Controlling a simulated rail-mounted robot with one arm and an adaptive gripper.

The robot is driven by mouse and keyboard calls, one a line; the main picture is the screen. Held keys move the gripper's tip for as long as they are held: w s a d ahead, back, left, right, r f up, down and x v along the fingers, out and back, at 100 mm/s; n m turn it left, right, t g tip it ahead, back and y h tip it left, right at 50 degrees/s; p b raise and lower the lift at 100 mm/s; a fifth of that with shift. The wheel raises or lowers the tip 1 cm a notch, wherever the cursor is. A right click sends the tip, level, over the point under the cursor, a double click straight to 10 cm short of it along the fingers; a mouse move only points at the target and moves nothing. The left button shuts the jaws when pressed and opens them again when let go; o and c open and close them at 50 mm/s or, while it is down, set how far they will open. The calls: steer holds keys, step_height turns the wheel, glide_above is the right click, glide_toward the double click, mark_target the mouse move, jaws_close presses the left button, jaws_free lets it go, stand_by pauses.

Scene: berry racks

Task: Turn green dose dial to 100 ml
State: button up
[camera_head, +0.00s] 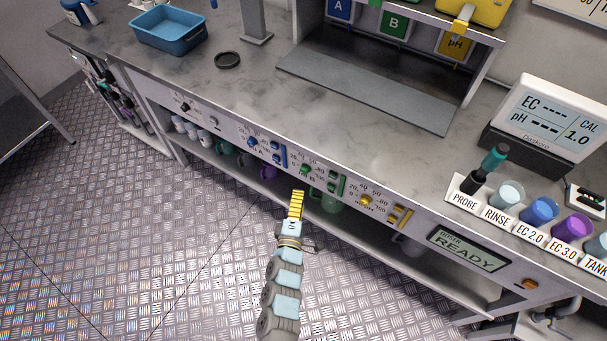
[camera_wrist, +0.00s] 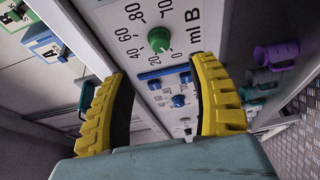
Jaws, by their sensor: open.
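The green dose dial (camera_wrist: 159,39) is a small round knob on the white panel marked "ml B". Numbers such as 20, 40, 60 and 80 ring it. I cannot make out where its pointer stands. In the head view the green dial (camera_head: 305,169) is on the bench's front panel. My gripper (camera_head: 297,194), with ribbed yellow fingers, is just below and in front of it there. In the wrist view my gripper (camera_wrist: 164,68) is open and empty. The dial appears beyond the fingertips, between them, with no contact visible.
A blue dial (camera_head: 252,141) is left of the green one, and a yellow dial (camera_head: 366,200) right. A dosing display (camera_head: 468,249) reads READY. The floor in front is clear.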

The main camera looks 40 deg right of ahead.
mark_target(304, 173)
steer(key=b+x, duration=0.2)
steer(key=x, duration=0.7)
steer(key=shift+w+d, duration=0.2)
steer(key=shift+d, duration=0.05)
jaws_close()
